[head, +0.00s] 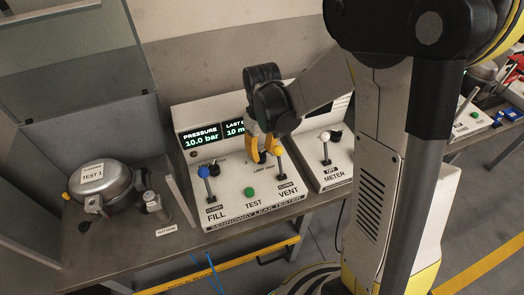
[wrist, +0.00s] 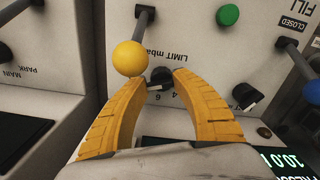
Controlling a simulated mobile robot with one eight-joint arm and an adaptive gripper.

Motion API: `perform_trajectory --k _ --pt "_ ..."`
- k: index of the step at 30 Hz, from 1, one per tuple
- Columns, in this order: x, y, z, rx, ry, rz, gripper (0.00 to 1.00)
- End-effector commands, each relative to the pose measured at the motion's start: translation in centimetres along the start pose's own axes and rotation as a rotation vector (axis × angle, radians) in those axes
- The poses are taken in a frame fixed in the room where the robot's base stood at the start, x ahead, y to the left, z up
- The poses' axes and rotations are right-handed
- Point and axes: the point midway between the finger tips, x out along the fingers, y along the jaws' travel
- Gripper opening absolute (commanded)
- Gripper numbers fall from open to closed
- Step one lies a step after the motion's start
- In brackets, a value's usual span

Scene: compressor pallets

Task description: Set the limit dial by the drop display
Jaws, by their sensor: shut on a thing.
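The limit dial (wrist: 160,76) is a small black knob with a pale mark, on the tester's white sloped face. Its LIMIT mbar label and the figures 4 and 6 show upside down in the wrist view; its exact setting is unclear. My gripper (wrist: 158,80) has its yellow fingers on either side of the dial, shut on it. In the head view my gripper (head: 264,156) covers the dial. The drop display (head: 234,129) reads "LAST D..." and "10 m..."; my gripper hides its right part. The pressure display (head: 201,138) reads 10.0 bar.
A yellow-balled vent lever (wrist: 128,58) stands close beside one finger. A blue-balled fill lever (head: 204,172), another black dial (wrist: 247,96) and a green test button (head: 250,191) are nearby. A compressor (head: 103,183) sits left; a meter box (head: 328,165) stands right.

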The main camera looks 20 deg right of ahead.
Motion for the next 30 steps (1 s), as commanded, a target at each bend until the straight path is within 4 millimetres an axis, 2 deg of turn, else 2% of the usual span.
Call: perform_trajectory --k 12,27,28,30 --pt "0.05 -0.09 0.09 0.170 -0.001 0.000 0.03" --pt "0.04 -0.09 0.09 0.190 -0.001 0.000 0.03" --pt "0.04 -0.09 0.09 0.189 -0.001 0.000 0.36" --pt "0.04 -0.08 0.08 0.189 -0.001 0.000 0.56"
